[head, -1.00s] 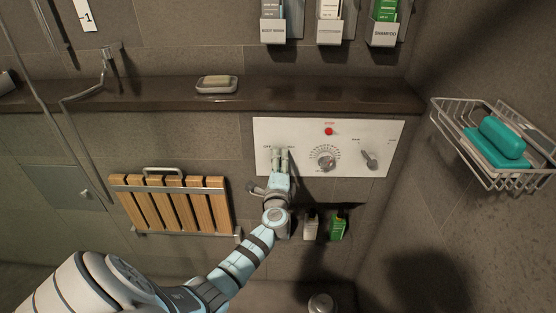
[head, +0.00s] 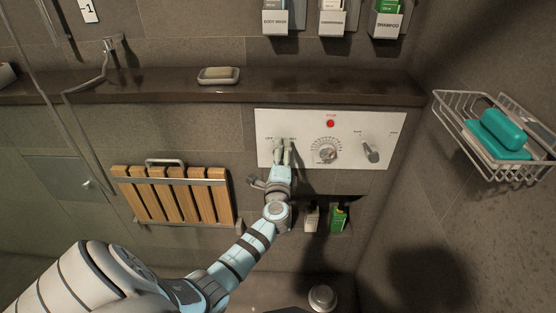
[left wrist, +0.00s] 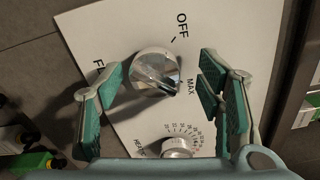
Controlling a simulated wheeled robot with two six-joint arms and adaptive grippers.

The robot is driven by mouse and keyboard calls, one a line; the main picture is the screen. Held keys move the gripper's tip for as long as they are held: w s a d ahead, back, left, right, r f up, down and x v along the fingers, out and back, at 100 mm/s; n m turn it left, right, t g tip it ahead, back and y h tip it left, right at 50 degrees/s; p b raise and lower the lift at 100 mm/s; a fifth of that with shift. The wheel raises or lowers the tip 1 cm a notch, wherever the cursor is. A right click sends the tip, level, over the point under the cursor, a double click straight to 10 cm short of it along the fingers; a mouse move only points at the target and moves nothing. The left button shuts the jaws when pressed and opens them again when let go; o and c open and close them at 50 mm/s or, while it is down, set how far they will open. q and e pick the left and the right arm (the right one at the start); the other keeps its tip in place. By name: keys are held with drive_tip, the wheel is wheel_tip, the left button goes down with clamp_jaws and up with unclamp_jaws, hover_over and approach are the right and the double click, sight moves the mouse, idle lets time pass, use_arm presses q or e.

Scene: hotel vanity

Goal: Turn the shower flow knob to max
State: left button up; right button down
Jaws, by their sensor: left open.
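The white control panel (head: 345,127) is on the wall under the shelf. Its left knob, the flow knob, is mostly hidden by my left gripper (head: 283,152) in the head view. In the left wrist view the round metal flow knob (left wrist: 153,70) lies between the two spread fingers of my open left gripper (left wrist: 165,88). There are gaps between knob and fingers; I cannot tell any contact. OFF (left wrist: 181,25) is printed above right of the knob and MAX (left wrist: 191,86) to its right. The dark end of its pointer appears near MAX. My right gripper is not in view.
The temperature dial (head: 325,152) is just right of my gripper, with a lever knob (head: 371,151) farther right and a red stop button (head: 330,123) above. A wire soap basket (head: 490,145) juts from the right wall. Small bottles (head: 338,218) stand below the panel.

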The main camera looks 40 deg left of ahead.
use_arm(q)
drive_tip(key=v, duration=1.2)
drive_tip(key=shift+r, duration=0.4)
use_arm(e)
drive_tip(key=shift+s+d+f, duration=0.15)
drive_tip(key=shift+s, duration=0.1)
use_arm(q)
drive_tip(key=shift+r, duration=0.1)
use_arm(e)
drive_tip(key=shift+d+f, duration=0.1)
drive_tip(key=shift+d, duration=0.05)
